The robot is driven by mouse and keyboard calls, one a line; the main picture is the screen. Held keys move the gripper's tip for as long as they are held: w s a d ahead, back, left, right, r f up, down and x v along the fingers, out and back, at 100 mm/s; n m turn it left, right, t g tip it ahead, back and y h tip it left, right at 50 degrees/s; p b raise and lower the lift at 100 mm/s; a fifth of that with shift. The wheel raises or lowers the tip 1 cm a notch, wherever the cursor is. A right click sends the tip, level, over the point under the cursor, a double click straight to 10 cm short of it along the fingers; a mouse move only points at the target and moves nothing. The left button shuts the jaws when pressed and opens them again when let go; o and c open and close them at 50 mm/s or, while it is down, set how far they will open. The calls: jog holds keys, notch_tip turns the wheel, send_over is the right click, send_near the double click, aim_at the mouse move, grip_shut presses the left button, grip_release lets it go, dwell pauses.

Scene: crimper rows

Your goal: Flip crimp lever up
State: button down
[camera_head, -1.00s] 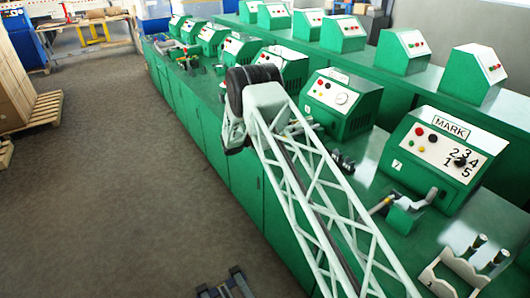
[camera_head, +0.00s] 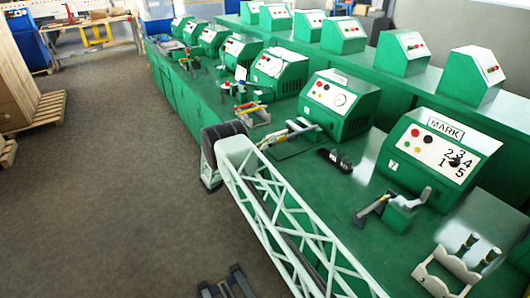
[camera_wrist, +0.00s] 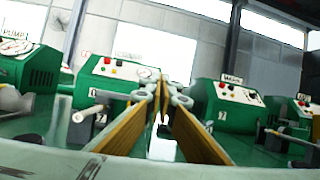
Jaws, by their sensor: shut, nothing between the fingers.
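A grey lever mechanism (camera_head: 290,132) with a pale handle stands in front of the green machine with a round gauge (camera_head: 340,102). A lever with a whitish rounded handle end (camera_wrist: 82,116) shows left of centre in the wrist view, before a green machine. Another lever (camera_head: 378,207) stands in front of the machine marked MARK (camera_head: 437,155). I cannot tell which one is the crimp lever. My gripper (camera_wrist: 166,90) is shut and empty, its two brown-padded fingers meeting at the tips. The lever handle is left of the fingers; contact cannot be told.
A row of green machines runs along the bench. A dark block (camera_head: 334,159) lies between two stations, and a pale rack with upright grips (camera_head: 458,265) stands at the near right. A second row of green boxes is behind. The floor (camera_head: 95,200) at left is clear.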

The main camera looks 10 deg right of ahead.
jog(key=s+a+f+n+t, duration=0.2)
jog(key=a+f+n+t, duration=0.2)
jog(key=f, duration=0.9)
jog(key=a+t, duration=0.1)
jog(key=a, duration=0.2)
jog(key=shift+a+t, duration=0.2)
jog(key=shift+t, duration=0.2)
jog(key=shift+w+d+r+b, duration=0.15)
jog(key=shift+d+b, duration=0.2)
jog(key=shift+b, duration=0.85)
jog(key=shift+b+x, duration=2)
jog(key=shift+b, duration=3.05)
jog(key=shift+b+x, duration=0.4)
jog(key=shift+x, duration=2.15)
jog(key=shift+r+y, duration=0.1)
jog(key=shift+y, duration=0.2)
